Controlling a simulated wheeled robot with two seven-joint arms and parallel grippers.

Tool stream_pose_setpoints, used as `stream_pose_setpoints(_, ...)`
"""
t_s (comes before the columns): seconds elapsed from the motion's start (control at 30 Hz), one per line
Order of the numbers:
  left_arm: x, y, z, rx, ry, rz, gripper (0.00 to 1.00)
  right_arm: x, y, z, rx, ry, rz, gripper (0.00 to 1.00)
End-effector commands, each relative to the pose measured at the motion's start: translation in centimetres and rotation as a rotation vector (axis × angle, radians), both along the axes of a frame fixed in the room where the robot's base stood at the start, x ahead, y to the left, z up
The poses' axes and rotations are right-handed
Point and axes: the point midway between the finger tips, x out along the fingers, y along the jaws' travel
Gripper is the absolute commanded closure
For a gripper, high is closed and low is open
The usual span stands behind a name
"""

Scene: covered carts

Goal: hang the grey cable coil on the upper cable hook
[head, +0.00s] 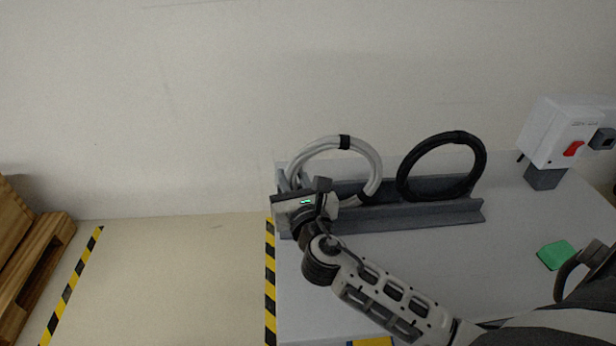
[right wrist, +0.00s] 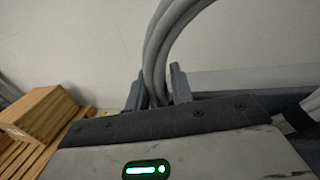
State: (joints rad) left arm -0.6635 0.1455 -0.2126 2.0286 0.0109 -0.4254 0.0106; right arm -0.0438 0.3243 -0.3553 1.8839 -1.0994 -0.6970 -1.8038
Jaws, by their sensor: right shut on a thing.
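The grey cable coil (head: 372,163) stands upright in the dark grey channel rack (head: 440,214) on the table, with black ties around it. My right gripper (head: 290,184) is at the coil's left side. In the right wrist view the fingers (right wrist: 155,92) are on either side of the grey cable strands (right wrist: 158,55), shut on them. The gripper body hides the coil's lower left part in the head view. No cable hook shows in either view. My left gripper is not in view.
A black cable coil (head: 401,174) stands at the right in the same rack. A white box with a red switch (head: 566,132) and a green block (head: 556,255) are further right.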

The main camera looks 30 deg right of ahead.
Motion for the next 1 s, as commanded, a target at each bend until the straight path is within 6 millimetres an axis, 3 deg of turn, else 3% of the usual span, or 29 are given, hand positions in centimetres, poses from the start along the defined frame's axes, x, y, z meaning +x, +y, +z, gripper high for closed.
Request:
stream_pose_setpoints(0.3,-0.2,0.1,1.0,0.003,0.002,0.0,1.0,-0.3,0.1,3.9,-0.003,-0.007,0.003,1.0)
stream_pose_setpoints(0.6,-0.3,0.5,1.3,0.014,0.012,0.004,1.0,-5.1,0.7,9.5,-0.002,-0.006,0.004,1.0)
stream_pose_setpoints(0.8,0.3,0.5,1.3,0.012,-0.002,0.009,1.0,-9.3,1.2,10.9,-0.002,0.0,0.003,1.0)
stream_pose_setpoints(1.0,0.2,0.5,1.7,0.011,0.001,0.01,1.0,-12.2,1.5,12.4,-0.001,0.0,0.001,1.0)
